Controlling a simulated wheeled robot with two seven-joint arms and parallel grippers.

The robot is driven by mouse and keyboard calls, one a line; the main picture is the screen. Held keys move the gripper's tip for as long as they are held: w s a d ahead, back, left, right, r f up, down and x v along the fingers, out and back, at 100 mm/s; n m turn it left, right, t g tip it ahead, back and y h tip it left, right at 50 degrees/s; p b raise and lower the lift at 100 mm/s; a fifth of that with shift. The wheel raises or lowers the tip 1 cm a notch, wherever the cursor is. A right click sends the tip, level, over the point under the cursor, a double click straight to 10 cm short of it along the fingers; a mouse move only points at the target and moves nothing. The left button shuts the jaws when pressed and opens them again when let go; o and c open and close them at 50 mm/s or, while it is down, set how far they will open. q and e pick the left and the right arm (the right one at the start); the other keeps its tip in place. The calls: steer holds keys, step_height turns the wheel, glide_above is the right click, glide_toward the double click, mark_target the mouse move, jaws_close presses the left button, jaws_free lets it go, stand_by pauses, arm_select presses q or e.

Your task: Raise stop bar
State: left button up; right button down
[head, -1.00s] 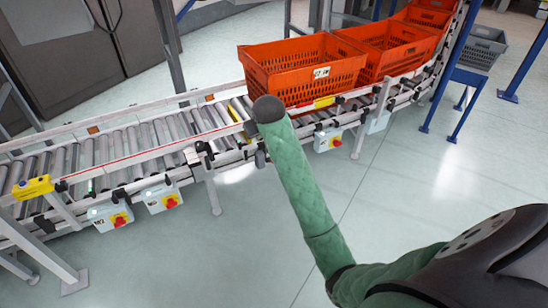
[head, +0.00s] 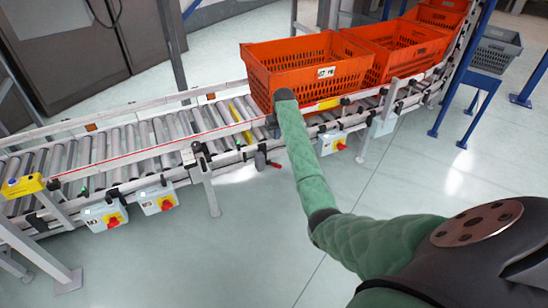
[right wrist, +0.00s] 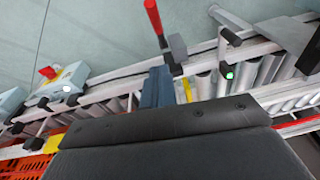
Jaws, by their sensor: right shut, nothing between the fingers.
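A yellow bar (head: 243,112) lies across the rollers in front of the nearest orange tote; a strip of it shows in the right wrist view (right wrist: 187,90). A red-handled lever (head: 274,165) sticks out from the conveyor's near side; its red handle also shows in the right wrist view (right wrist: 153,16). My right gripper (head: 271,129) is at the conveyor's near rail, partly hidden by my forearm. In the right wrist view its fingers (right wrist: 157,88) are shut and empty, short of the lever. Contact cannot be told. My left gripper is out of view.
Several orange totes (head: 300,50) stand in line on the conveyor. Its rollers (head: 110,145) are bare to the left. Control boxes (head: 157,198) hang below the near rail. A grey crate (head: 494,49) stands at the upper right. The near floor is open.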

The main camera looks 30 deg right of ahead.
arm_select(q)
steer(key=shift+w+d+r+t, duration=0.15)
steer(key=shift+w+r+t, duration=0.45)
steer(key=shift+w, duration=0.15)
arm_select(e)
steer(key=shift+r, duration=0.15)
steer(key=shift+s, duration=0.1)
glide_above(274, 165)
steer(key=w+d, duration=0.2)
step_height(274, 165, down, 9)
steer(key=shift+a+f, duration=0.1)
steer(key=shift+a, duration=0.05)
steer(key=f, duration=0.1)
steer(key=s+f, duration=0.1)
steer(key=shift+s+a+f, duration=0.15)
steer(key=shift+f, duration=0.25)
steer(key=shift+s+a+f, duration=0.1)
steer(key=shift+s+f, duration=0.3)
steer(key=shift+f, duration=0.15)
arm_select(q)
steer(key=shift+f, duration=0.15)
